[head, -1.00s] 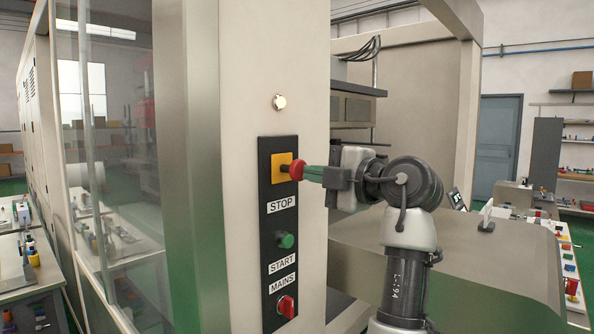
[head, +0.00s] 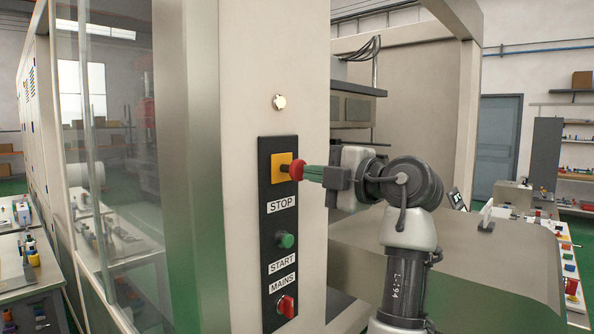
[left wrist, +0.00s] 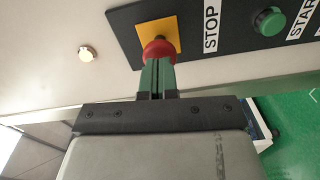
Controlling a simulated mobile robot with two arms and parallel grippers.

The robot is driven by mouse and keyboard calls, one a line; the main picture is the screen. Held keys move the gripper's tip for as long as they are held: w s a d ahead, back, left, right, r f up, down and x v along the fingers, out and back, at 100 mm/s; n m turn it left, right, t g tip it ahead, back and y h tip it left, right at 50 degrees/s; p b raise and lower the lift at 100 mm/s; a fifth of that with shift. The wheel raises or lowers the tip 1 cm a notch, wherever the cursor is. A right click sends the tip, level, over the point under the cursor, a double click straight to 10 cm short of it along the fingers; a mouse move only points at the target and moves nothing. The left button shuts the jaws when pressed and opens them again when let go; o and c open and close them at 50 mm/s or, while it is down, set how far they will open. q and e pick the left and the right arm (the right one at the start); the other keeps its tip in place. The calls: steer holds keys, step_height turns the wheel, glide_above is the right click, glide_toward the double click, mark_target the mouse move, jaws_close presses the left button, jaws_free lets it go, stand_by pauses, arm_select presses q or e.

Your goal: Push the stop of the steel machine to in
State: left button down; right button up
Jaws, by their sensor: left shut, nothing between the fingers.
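The stop is a red mushroom button (head: 297,170) on a yellow square plate (head: 280,167), at the top of a black panel on the machine's beige post (head: 228,100). A STOP label sits under it. My left gripper (head: 304,172) is shut and empty, its green fingertips at the face of the red button. In the left wrist view the red button (left wrist: 158,49) shows right beyond the closed green fingers (left wrist: 157,72), which seem to touch it. The fingers hide part of the button. My right gripper is not in view.
Below the stop on the same panel are a green START button (head: 287,241) and a red MAINS switch (head: 286,306). A small round lamp (head: 279,102) is above the panel. A clear door (head: 110,150) is at the left.

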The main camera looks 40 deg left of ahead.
arm_select(q)
steer(key=shift+a, duration=0.9)
stand_by(0.4)
steer(key=shift+s+d+b, duration=0.1)
steer(key=shift+d+b, duration=0.35)
steer(key=shift+d, duration=1.95)
steer(key=shift+a, duration=0.1)
